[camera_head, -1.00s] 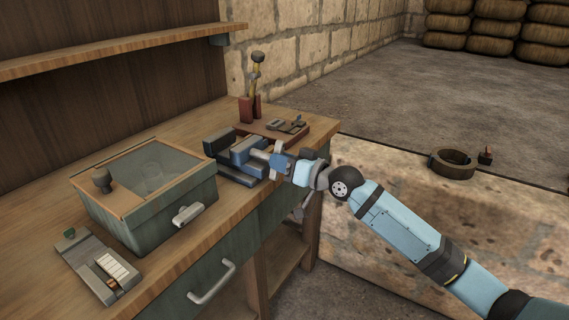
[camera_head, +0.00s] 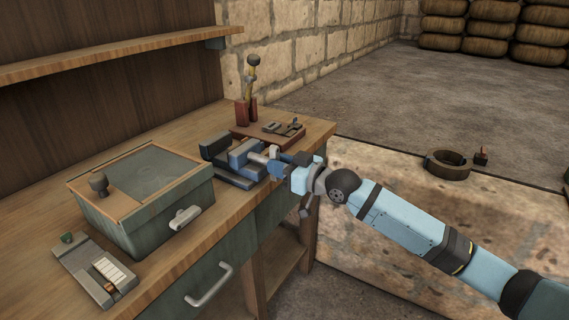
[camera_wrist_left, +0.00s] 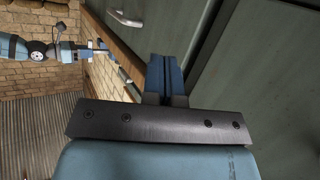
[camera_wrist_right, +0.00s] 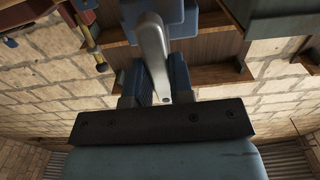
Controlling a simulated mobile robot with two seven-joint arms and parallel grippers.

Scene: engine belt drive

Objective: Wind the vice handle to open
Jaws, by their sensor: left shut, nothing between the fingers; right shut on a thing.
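The blue and dark vice (camera_head: 238,158) sits at the right end of the workbench, its grey screw facing the front edge. My right gripper (camera_head: 279,168) is at the front of the vice. In the right wrist view, the grey metal vice handle (camera_wrist_right: 154,48) runs down between the fingers of my right gripper (camera_wrist_right: 153,88), which are shut on it. In the head view the gripper mostly hides the handle. My left gripper (camera_wrist_left: 166,78) shows only in the left wrist view, shut and empty, in front of the green cabinet front.
A green box with a glass lid (camera_head: 145,195) stands left of the vice. A small grey device (camera_head: 95,272) lies at the front left. Behind the vice are a reddish board (camera_head: 268,134) and a red stand with upright tools (camera_head: 246,110). A shelf (camera_head: 120,52) overhangs the bench.

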